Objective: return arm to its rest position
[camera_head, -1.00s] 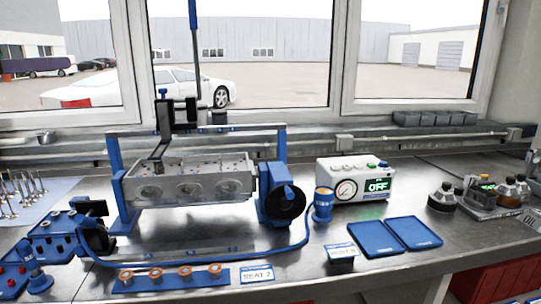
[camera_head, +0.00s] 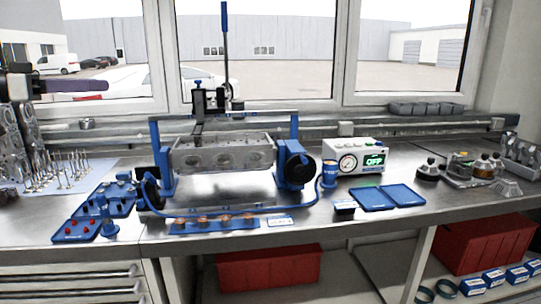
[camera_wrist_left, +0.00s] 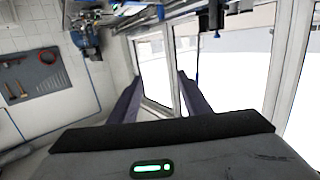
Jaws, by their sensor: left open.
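My left gripper (camera_head: 106,86) shows at the far left of the head view, raised above the bench in front of the window. A dark purple-grey finger points right, and nothing is held. In the left wrist view the two fingers of the left gripper (camera_wrist_left: 158,80) stand wide apart, with only window and wall between them. The gripper is clear of the bench and everything on it. My right gripper is not in view.
A cylinder head (camera_head: 222,152) sits in a blue stand on the metal bench (camera_head: 330,222). Right of it are a tester reading OFF (camera_head: 358,157) and blue trays (camera_head: 404,195). Valves (camera_head: 70,170) stand at left, below the gripper. Red bins (camera_head: 268,268) are underneath.

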